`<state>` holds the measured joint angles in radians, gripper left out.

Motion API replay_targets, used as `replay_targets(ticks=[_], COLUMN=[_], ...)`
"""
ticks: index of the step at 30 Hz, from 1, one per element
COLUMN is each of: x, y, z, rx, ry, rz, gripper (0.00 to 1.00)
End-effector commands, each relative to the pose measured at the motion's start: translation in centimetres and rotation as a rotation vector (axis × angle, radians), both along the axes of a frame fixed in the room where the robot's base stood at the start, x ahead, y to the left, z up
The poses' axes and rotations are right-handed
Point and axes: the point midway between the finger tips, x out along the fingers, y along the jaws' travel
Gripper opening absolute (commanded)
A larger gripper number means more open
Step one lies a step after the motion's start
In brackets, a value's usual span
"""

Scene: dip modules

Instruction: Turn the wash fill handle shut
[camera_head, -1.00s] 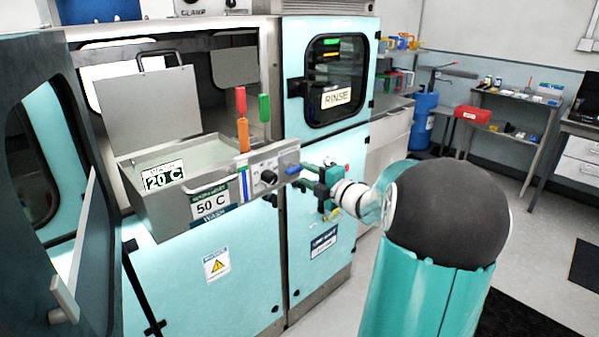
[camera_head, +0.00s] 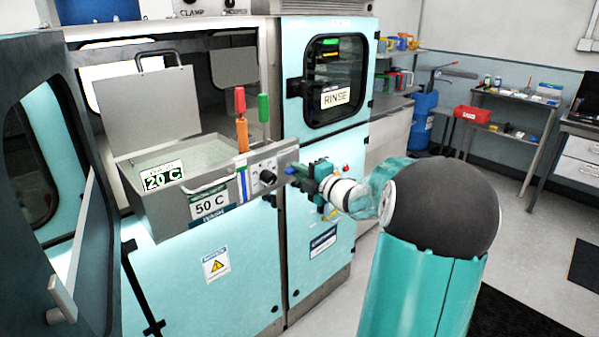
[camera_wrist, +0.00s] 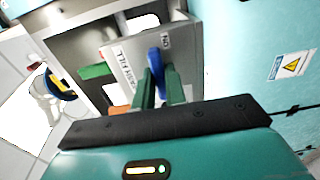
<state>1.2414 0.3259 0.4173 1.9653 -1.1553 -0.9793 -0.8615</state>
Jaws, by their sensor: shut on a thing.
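The wash fill handle is a small blue lever (camera_head: 290,170) on the right end of the wash tank's front panel. In the wrist view the blue lever (camera_wrist: 155,62) stands between my green fingers, beside a plate with "WASH FILL" and "ON" lettering (camera_wrist: 127,66). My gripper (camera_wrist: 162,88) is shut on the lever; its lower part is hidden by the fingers. In the head view my gripper (camera_head: 299,175) reaches the lever from the right, and its fingertips partly cover it.
The steel wash tank (camera_head: 165,215) has a raised lid and a "50 C" label. Red (camera_head: 240,100), orange (camera_head: 243,135) and green (camera_head: 264,107) upright handles stand near the panel. A closed teal RINSE door (camera_head: 298,95) is behind. An open cabinet door (camera_head: 40,150) is at left.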

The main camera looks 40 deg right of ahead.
Motion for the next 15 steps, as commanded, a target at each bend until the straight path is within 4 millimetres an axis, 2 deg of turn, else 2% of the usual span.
replay_targets(ticks=[8, 15], x=[0.01, 0.05], y=[0.02, 0.08], z=[0.0, 0.0], rx=[0.094, 0.273], ry=[0.003, 0.008], rz=[0.0, 0.001], gripper=[0.0, 0.0])
